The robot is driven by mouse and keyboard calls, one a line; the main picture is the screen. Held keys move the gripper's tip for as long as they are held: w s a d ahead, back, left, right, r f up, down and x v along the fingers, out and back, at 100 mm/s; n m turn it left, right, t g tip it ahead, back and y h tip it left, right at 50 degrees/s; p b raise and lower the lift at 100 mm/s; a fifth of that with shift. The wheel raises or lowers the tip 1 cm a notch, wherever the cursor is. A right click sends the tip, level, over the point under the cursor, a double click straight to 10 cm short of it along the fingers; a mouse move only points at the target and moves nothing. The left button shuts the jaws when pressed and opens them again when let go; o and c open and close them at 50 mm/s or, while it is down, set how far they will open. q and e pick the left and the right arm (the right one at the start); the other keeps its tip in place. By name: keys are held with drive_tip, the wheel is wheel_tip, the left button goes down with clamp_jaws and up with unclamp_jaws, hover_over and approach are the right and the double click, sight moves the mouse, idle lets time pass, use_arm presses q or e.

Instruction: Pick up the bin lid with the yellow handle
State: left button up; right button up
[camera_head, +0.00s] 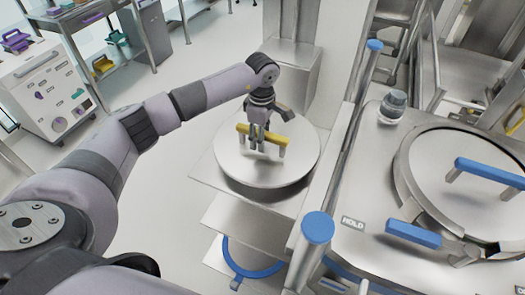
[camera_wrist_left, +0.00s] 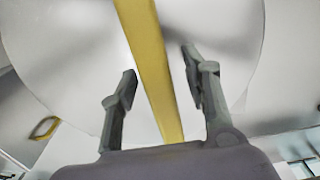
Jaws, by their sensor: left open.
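The round metal bin lid (camera_head: 233,165) lies flat on a steel shelf stand in the middle of the head view. Its yellow handle (camera_head: 275,138) stands up across the lid. My left gripper (camera_head: 262,148) is directly over the handle, pointing down. In the left wrist view my left gripper (camera_wrist_left: 160,85) is open, with one finger on each side of the yellow handle (camera_wrist_left: 150,65). The lid (camera_wrist_left: 70,70) fills the area behind it. My right gripper is not in view.
To the right is a steel unit with a round hatch and blue handles (camera_head: 413,234). A blue-capped post (camera_head: 318,228) stands close to the lid's right side. A white cart (camera_head: 45,90) is at the far left. Open floor lies left of the stand.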

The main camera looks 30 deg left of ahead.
use_arm(q)
drive_tip(key=shift+c, duration=0.5)
clamp_jaws()
idle(0.4)
drive_tip(key=shift+w+r, duration=0.1)
drive_tip(key=shift+w, duration=0.1)
idle(0.3)
